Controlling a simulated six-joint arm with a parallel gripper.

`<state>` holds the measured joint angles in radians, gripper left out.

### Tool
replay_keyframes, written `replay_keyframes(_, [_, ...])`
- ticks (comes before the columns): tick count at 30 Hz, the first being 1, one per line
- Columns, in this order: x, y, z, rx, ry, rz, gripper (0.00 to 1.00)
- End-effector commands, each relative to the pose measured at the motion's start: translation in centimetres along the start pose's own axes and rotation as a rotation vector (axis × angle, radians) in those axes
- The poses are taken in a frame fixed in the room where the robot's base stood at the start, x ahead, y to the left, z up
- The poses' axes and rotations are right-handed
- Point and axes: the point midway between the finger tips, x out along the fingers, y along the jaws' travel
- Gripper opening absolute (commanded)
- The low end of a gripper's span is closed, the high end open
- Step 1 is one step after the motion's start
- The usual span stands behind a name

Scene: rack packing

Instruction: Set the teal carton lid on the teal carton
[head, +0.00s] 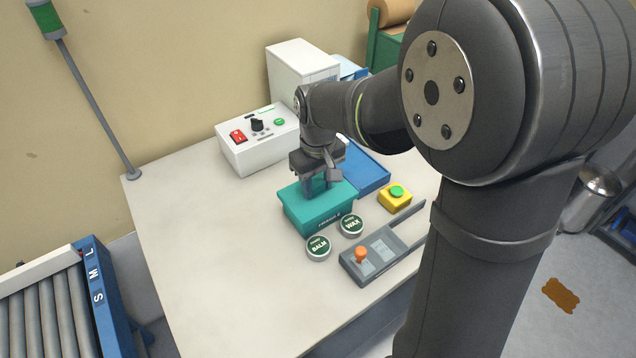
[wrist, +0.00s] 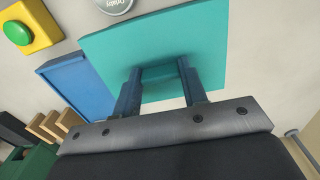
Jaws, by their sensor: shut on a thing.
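The teal carton lid (head: 340,190) lies flat over the teal carton (head: 320,221) near the middle of the table. My gripper (head: 319,186) points down and is shut on the lid's raised grip. In the wrist view, the lid (wrist: 205,40) fills the upper middle, with the fingers (wrist: 157,74) on either side of the grip. The lid covers the carton's opening and lines up closely with its walls in the head view. I cannot tell whether it rests fully on the rim or sits slightly above it.
Two round tins, BALM (head: 318,247) and WAX (head: 351,225), stand in front of the carton. A blue tray (head: 368,172), a yellow button box (head: 395,199) and a grey fixture (head: 378,258) lie to the right. A white control box (head: 255,148) stands behind. The table's left is clear.

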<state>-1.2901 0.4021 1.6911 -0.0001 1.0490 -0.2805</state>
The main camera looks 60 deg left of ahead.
Motion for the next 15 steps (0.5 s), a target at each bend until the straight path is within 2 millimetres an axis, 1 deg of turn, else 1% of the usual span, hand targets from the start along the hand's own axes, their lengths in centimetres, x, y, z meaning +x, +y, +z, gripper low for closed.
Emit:
replay_keyframes(1, [0.47,0.01,0.02,0.000,-0.001,0.000,0.17])
replay_keyframes(8, [0.50,0.03,-0.02,0.000,0.001,0.000,0.17])
replay_keyframes(15, [1.15,0.03,0.00,0.000,0.000,0.000,0.17])
